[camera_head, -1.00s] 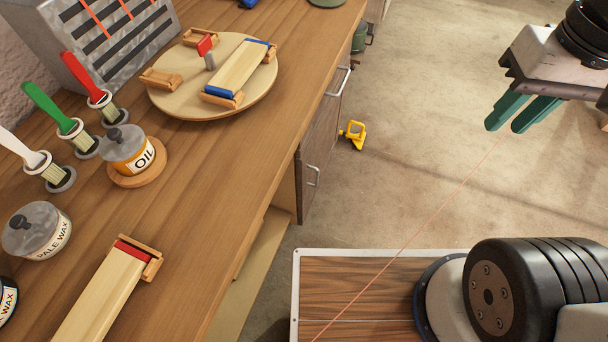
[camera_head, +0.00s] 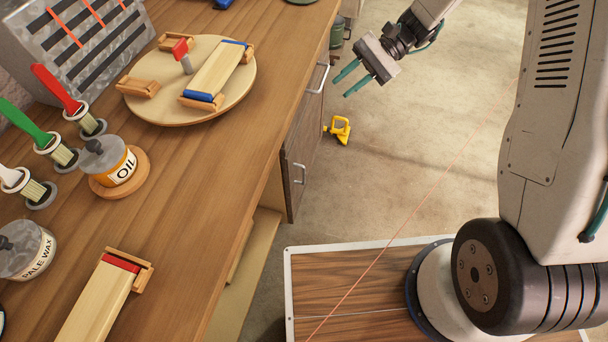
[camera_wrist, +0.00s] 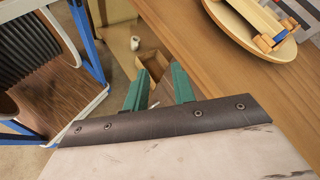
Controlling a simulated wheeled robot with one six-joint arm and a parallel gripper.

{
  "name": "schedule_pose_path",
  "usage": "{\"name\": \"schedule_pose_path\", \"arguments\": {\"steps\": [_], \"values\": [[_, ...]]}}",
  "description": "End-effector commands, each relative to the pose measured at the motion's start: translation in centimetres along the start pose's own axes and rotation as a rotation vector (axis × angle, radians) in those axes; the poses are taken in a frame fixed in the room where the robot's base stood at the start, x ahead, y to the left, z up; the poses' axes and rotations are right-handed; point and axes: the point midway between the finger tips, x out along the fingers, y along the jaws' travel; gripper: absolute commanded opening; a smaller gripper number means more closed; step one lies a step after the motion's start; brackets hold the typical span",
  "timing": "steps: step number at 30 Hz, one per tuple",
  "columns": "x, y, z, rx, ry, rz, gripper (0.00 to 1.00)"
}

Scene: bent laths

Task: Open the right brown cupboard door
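Below the front edge of the wooden bench (camera_head: 215,190) is a brown cupboard door (camera_head: 299,150) with a metal handle (camera_head: 300,173). Another metal handle (camera_head: 318,78) sits higher and farther along the bench front. My gripper (camera_head: 343,87) is open and empty, its two green fingers apart and pointing toward the bench front. In the head view it appears near the farther handle, with no contact visible. The wrist view shows both green fingers (camera_wrist: 160,88) spread beside the bench edge; the door cannot be made out clearly there. Which door is the right one is unclear.
A yellow object (camera_head: 340,129) lies on the floor near the bench. Left of the door the bench front is open, with a pale shelf (camera_head: 245,265). A round board (camera_head: 140,105), an oil tin (camera_head: 108,163) and brushes stand on top.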

Motion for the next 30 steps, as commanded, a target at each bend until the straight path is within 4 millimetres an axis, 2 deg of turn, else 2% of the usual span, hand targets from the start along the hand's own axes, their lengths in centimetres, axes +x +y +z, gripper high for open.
{"name": "schedule_pose_path", "arguments": {"steps": [1,8,14,18,24,27,30], "values": [[1.0,0.4,-2.5,0.042,-0.034,-0.039,0.26],[5.5,2.3,-12.4,0.211,-0.149,-0.239,0.26],[10.5,6.4,-20.7,0.368,-0.223,-0.415,0.26],[14.3,10.3,-25.7,0.475,-0.256,-0.533,0.26],[18.8,15.2,-30.1,0.586,-0.276,-0.656,0.26],[20.0,16.7,-31.1,0.617,-0.279,-0.690,0.26],[20.7,17.3,-31.6,0.630,-0.280,-0.706,0.26]]}}
